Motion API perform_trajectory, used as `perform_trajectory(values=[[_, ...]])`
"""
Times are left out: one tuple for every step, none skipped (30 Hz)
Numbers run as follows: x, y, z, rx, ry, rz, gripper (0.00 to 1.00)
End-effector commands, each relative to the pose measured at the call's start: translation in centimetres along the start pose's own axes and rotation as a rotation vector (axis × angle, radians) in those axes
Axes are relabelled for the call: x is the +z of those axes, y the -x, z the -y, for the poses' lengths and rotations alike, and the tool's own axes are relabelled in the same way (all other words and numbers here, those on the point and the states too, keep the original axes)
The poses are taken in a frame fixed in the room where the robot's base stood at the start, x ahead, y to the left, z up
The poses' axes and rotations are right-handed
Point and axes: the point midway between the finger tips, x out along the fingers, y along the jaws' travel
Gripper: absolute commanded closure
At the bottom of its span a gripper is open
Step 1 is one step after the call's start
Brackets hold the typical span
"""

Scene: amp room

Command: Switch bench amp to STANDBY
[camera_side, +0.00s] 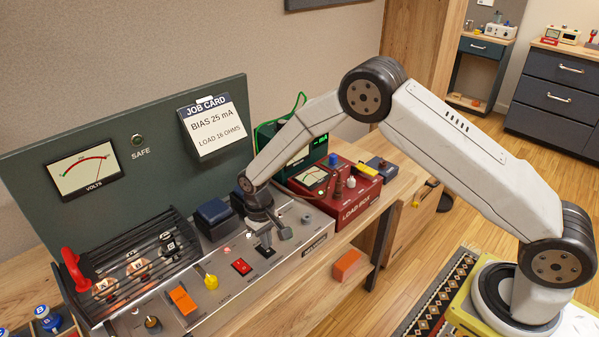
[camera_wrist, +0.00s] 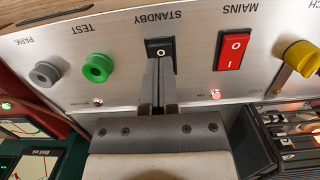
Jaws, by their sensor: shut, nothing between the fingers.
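The bench amp's sloped metal panel (camera_side: 225,300) is in the side view. In the wrist view its black STANDBY rocker (camera_wrist: 160,47) shows a white O mark. My gripper (camera_wrist: 160,62) is shut and empty, its fingertips over the rocker's lower edge in the picture. I cannot tell whether they touch it. In the side view my gripper (camera_side: 265,244) points down at the panel, right of the red MAINS rocker (camera_side: 241,266). The MAINS rocker also shows in the wrist view (camera_wrist: 234,49), right of the STANDBY rocker.
A small lamp (camera_wrist: 215,94) glows below MAINS. The red load box (camera_side: 345,195) stands right of the amp in the side view.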

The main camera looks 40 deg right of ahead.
Motion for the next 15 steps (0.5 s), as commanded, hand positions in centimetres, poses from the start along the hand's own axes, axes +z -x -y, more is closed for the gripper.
perform_trajectory(values=[[-0.01,-0.4,0.02,0.0,0.0,0.0,1.0],[-0.02,-0.57,0.02,0.0,0.0,-0.001,1.0],[-0.02,-0.78,0.02,0.0,0.0,-0.001,1.0],[-0.02,-0.89,0.02,0.0,0.0,-0.001,1.0],[-0.01,-0.98,0.02,0.0,0.0,-0.001,1.0],[-0.02,-1.06,0.02,0.0,0.0,-0.001,1.0],[-0.02,-1.09,0.02,0.0,0.0,-0.001,1.0],[-0.02,-1.11,0.02,0.0,0.0,-0.001,1.0],[-0.02,-1.12,0.02,0.0,0.0,-0.001,1.0],[-0.02,-1.12,0.02,0.0,0.0,-0.001,1.0],[-0.02,-1.12,0.02,0.0,0.0,-0.001,1.0],[-0.02,-1.11,0.01,0.0,0.0,-0.001,1.0],[-0.02,-1.11,0.01,0.0,0.0,-0.001,1.0],[-0.02,-1.1,0.01,0.0,0.0,-0.001,1.0],[-0.02,-1.1,0.01,0.0,0.0,-0.001,1.0]])
